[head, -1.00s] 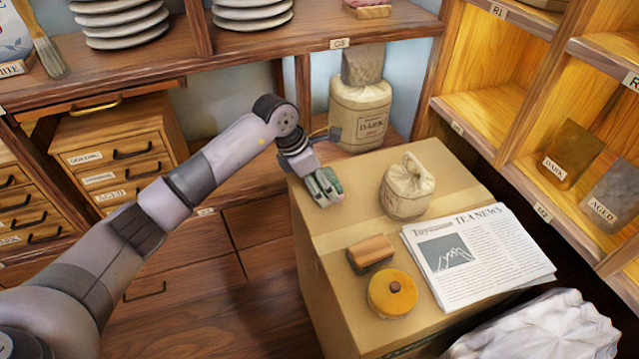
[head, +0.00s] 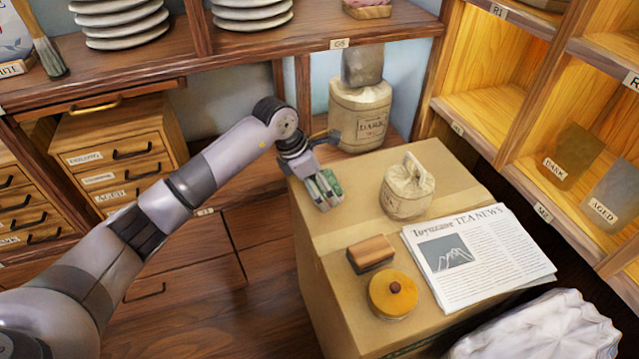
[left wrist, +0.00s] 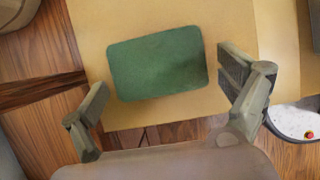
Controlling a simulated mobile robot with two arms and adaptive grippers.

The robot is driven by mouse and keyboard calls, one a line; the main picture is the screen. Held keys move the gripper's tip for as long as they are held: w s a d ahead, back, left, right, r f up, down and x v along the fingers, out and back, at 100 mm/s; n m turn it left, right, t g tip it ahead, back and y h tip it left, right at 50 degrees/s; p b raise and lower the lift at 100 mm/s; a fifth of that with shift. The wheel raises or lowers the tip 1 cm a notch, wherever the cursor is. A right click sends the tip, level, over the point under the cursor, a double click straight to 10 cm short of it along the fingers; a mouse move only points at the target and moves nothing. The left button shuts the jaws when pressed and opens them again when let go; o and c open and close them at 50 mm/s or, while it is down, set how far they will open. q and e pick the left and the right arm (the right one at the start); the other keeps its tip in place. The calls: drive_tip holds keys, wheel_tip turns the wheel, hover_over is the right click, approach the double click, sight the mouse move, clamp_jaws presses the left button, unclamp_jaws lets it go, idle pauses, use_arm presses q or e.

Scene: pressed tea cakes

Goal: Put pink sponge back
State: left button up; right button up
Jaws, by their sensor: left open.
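My left gripper (head: 325,190) is open just above the far left corner of the cardboard box. In the left wrist view a green rectangular block (left wrist: 157,63), like a sponge, lies on the box between the open fingers (left wrist: 164,72), with gaps on both sides. In the head view the fingers mostly hide it. A small pink piece (head: 367,2) sits on a wooden base (head: 369,12) on the shelf at the top edge. It is cut off by the frame, and I cannot tell if it is a sponge. No other pink thing shows. My right gripper is out of view.
On the cardboard box (head: 340,232) are a tied cloth bag (head: 408,190), a newspaper (head: 500,265), a brown block (head: 370,252) and a round yellow lidded thing (head: 393,295). A DARK sack (head: 359,110) stands behind. Open cubbies are at right.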

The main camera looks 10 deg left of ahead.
use_arm(q)
drive_tip(key=shift+r, duration=0.3)
drive_tip(key=p+v, duration=0.1)
drive_tip(key=v, duration=1)
drive_tip(key=shift+r, duration=0.3)
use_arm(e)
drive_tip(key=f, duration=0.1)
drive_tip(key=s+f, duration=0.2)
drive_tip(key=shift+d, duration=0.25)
use_arm(q)
drive_tip(key=shift+a, duration=0.1)
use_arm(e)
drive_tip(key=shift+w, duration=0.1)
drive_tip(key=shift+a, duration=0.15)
